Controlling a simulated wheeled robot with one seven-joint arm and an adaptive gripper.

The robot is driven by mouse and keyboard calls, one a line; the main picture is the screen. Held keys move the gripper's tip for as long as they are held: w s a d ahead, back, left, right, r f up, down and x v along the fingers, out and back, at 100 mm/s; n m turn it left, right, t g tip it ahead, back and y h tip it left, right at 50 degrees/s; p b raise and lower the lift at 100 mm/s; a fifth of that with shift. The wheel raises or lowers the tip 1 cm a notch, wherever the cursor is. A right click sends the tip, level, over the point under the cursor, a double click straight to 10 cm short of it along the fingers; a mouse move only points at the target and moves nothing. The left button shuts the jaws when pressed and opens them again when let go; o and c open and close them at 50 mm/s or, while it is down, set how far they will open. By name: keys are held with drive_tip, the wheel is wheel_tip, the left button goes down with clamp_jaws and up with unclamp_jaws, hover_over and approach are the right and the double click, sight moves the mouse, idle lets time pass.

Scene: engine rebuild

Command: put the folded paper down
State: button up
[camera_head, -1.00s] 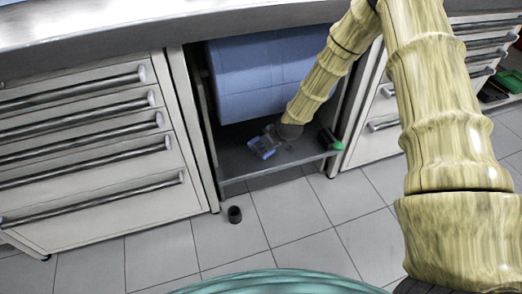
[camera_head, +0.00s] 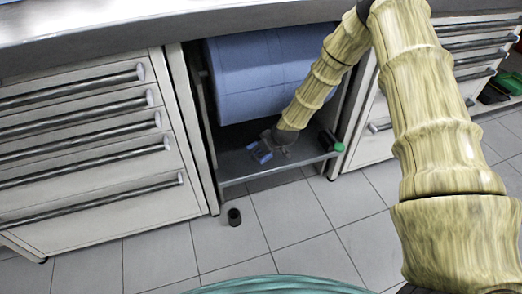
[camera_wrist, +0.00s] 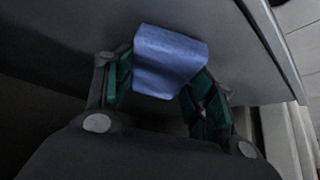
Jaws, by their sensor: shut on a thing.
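The folded paper (camera_wrist: 168,62) is a small blue pad held between the green-padded fingers of my gripper (camera_wrist: 162,92) in the wrist view. In the head view the blue paper (camera_head: 262,152) shows at the end of my gripper (camera_head: 266,150), low over the dark shelf (camera_head: 235,172) in the open bay under the bench. My gripper is shut on the paper. I cannot tell whether the paper touches the shelf.
A large blue paper roll (camera_head: 262,75) hangs above the shelf. A dark bottle with a green cap (camera_head: 339,147) lies at the shelf's right end. A small black cup (camera_head: 234,217) stands on the floor. Drawers (camera_head: 85,130) flank the bay at left.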

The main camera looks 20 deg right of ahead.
drive_tip(key=shift+s+f, duration=0.1)
drive_tip(key=shift+f, duration=0.3)
drive_tip(key=o, duration=0.7)
drive_tip(key=shift+o, duration=1)
drive_tip(key=shift+f, duration=0.3)
drive_tip(key=shift+d+r, duration=0.1)
drive_tip(key=shift+r+b, duration=0.25)
drive_tip(key=shift+b, duration=0.1)
drive_tip(key=p+v, duration=0.4)
drive_tip(key=v, duration=0.7)
drive_tip(key=shift+p, duration=0.3)
